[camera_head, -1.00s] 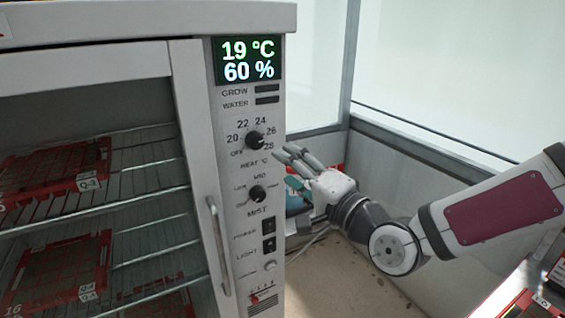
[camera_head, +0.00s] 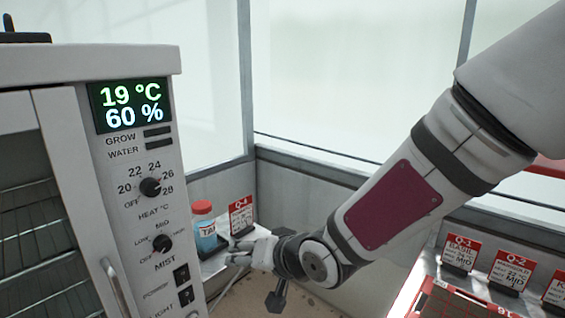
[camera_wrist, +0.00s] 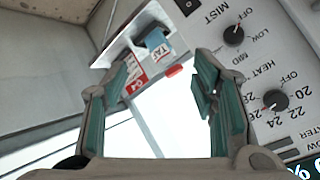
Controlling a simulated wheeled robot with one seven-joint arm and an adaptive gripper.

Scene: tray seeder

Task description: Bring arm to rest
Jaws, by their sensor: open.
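The fingers look pale and small there and are partly hard to make out. In the wrist view my gripper (camera_wrist: 160,78) shows two teal-padded fingers spread wide, with nothing between them. The cabinet (camera_head: 90,62) shows 19 °C and 60 % on its display. Its heat knob (camera_head: 150,187) and mist knob (camera_head: 162,244) are apart from my gripper.
A jar (camera_head: 205,232) with a red lid and blue contents stands beside a red-and-white card (camera_head: 241,214) on the small shelf. The cabinet door handle (camera_head: 116,285) is at lower left. Several label cards, one marked Q-1 (camera_head: 460,253), stand by a red tray (camera_head: 450,300) at right.

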